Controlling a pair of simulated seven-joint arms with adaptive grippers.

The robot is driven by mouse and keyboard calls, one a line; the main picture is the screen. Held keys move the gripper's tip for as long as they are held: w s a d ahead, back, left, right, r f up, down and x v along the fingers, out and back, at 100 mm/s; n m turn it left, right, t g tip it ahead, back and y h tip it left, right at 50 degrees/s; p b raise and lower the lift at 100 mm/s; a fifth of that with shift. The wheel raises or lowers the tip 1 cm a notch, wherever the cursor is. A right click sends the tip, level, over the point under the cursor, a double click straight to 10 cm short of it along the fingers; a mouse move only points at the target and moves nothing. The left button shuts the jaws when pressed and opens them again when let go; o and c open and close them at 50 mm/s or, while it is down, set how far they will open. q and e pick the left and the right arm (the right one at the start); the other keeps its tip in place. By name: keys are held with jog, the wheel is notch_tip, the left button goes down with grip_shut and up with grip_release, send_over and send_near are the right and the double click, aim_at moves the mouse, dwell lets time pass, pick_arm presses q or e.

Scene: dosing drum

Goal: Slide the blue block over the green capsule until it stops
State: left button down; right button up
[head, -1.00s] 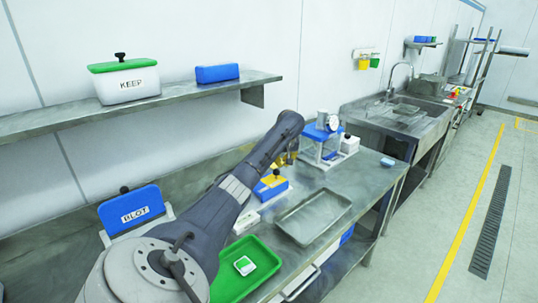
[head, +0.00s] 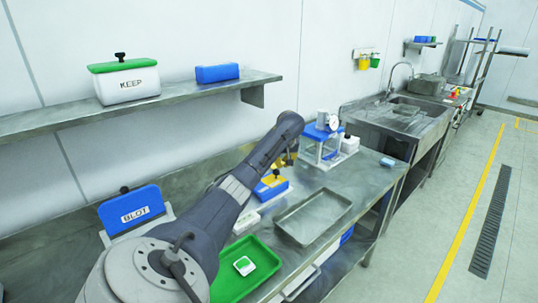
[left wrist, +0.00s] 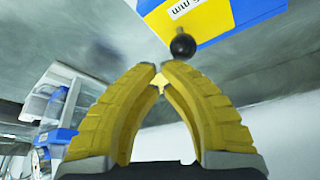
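A small light-blue block (head: 388,162) lies near the far right end of the bench. A longer blue box (head: 217,73) sits on the wall shelf. I cannot tell which is the task's block. No green capsule is clearly visible; a small white piece with a green top (head: 244,265) lies in the green tray (head: 225,287). My left gripper's yellow fingers (left wrist: 159,70) meet at the tips in the left wrist view, with nothing clear between them. They point toward a blue and yellow box (left wrist: 212,18) with a black knob (left wrist: 182,45). My right gripper is out of view.
A stand with a blue top and a dial gauge (head: 333,122) stands behind the empty metal tray (head: 289,226). A blue BLOT holder (head: 135,210) is at left. A KEEP tub (head: 127,86) is on the shelf. The bench's far right end is mostly clear.

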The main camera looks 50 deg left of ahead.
aim_at(267, 182)
pick_arm(q)
jog(key=shift+f, duration=0.55)
jog(key=shift+f, duration=1.5)
jog(key=shift+s, duration=0.1)
jog(key=shift+s+d, duration=0.2)
jog(key=shift+s, duration=2.3)
jog(key=shift+s+d, duration=0.2)
jog(key=shift+s, duration=2.3)
jog(key=shift+w, duration=0.2)
jog(key=shift+w+r, duration=0.15)
jog(key=shift+w, duration=0.4)
notch_tip(267, 182, up, 8)
